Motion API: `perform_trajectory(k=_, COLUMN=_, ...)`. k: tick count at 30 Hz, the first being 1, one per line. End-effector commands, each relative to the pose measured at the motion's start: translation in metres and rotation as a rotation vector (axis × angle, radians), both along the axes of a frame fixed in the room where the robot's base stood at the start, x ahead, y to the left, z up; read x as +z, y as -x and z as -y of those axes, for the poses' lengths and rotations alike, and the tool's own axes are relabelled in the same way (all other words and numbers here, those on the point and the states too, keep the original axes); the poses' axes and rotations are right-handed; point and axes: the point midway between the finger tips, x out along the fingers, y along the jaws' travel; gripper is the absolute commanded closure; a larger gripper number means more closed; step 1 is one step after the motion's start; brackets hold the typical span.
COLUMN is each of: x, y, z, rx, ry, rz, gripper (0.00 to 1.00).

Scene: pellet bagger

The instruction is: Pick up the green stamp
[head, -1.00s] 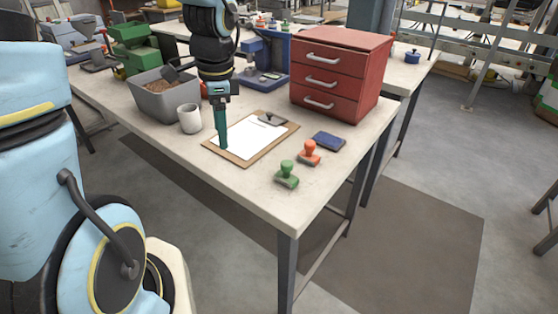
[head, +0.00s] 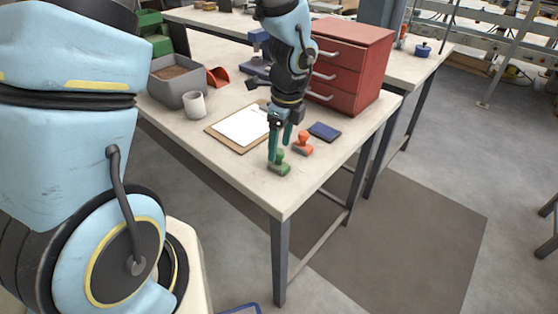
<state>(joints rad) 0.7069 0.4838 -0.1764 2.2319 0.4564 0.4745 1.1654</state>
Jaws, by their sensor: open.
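The green stamp (head: 281,168) stands upright near the front corner of the pale table, its base on the tabletop. My gripper (head: 280,156) points down at the stamp, its teal fingers apart. One finger is in front of or beside the stamp's handle on the left, the other is a little behind and to the right. I cannot tell whether the fingers touch the handle, which they partly hide.
An orange stamp (head: 302,144) stands close to the right, with a blue ink pad (head: 325,132) behind it. A clipboard (head: 232,139) lies to the left, with a white mug (head: 194,104) beyond. A red drawer unit (head: 362,62) stands behind. The table's front edge is close.

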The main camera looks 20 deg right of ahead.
Motion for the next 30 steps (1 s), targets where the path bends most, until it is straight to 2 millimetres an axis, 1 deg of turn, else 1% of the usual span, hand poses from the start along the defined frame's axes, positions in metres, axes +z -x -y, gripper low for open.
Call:
perform_trajectory(k=3, x=-0.016, y=0.0, z=-0.001, rx=-0.001, ry=-0.002, rz=-0.002, gripper=0.3)
perform_trajectory(k=6, x=-0.024, y=-0.001, z=-0.002, rx=0.0, ry=-0.001, rz=-0.001, gripper=0.3)
perform_trajectory(k=14, x=-0.027, y=-0.001, z=-0.002, rx=0.002, ry=0.0, rz=0.0, gripper=0.3)
perform_trajectory(k=17, x=-0.027, y=-0.001, z=-0.002, rx=0.002, ry=0.0, rz=0.0, gripper=0.4)
perform_trajectory(k=30, x=-0.027, y=-0.001, z=-0.002, rx=0.002, ry=0.0, rz=0.0, gripper=0.9)
